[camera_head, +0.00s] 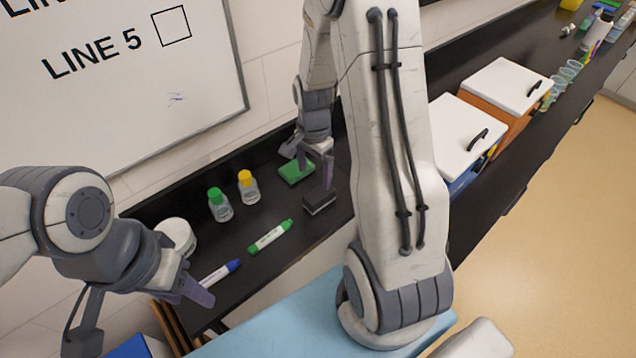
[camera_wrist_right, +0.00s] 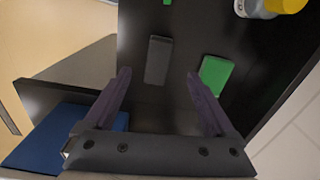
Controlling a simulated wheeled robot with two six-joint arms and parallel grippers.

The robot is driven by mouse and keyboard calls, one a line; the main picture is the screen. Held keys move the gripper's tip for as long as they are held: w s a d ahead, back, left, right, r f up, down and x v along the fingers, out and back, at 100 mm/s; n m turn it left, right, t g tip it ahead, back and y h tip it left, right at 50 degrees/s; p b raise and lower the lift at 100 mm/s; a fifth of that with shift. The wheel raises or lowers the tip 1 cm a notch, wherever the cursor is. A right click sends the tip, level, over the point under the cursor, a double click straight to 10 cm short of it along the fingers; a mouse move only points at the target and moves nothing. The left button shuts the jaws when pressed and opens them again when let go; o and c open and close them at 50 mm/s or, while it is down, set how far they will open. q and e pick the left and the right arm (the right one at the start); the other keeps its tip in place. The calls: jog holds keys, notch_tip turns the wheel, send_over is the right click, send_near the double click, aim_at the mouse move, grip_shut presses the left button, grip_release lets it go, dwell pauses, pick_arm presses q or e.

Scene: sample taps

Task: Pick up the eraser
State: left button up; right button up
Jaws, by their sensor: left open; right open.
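The eraser (camera_head: 320,201), a small dark block, lies on the black counter (camera_head: 285,215) below the whiteboard. In the right wrist view the eraser (camera_wrist_right: 157,58) lies ahead of the fingertips, between their lines. My right gripper (camera_wrist_right: 158,76) is open and empty, over the counter close to the eraser; it also shows in the head view (camera_head: 318,172), where one purple finger is beside the block. I cannot tell whether it touches. My left gripper (camera_head: 196,292) is open at the lower left, near a blue-capped marker (camera_head: 220,272), away from the eraser.
A green block (camera_head: 296,171) lies just behind the eraser. A green marker (camera_head: 270,236), green-capped bottle (camera_head: 219,204), yellow-capped bottle (camera_head: 248,188) and white round container (camera_head: 177,235) stand or lie leftward. White-lidded bins (camera_head: 505,85) are at right, behind my right arm.

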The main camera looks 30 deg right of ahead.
aim_at(320, 193)
jog(key=shift+s+d+f+m, duration=0.1)
jog(key=shift+d+f+m, duration=0.5)
jog(key=shift+d, duration=0.35)
notch_tip(320, 193, down, 4)
jog(key=shift+r+p, duration=0.2)
jog(key=shift+p, duration=0.4)
jog(key=shift+f, duration=0.5)
notch_tip(320, 193, down, 4)
jog(key=p, duration=0.2)
jog(key=shift+f+p, duration=0.15)
jog(key=shift+p, duration=0.15)
jog(key=shift+w+f, duration=0.2)
jog(key=shift+f, duration=0.25)
grip_shut()
jog(key=shift+r, duration=0.1)
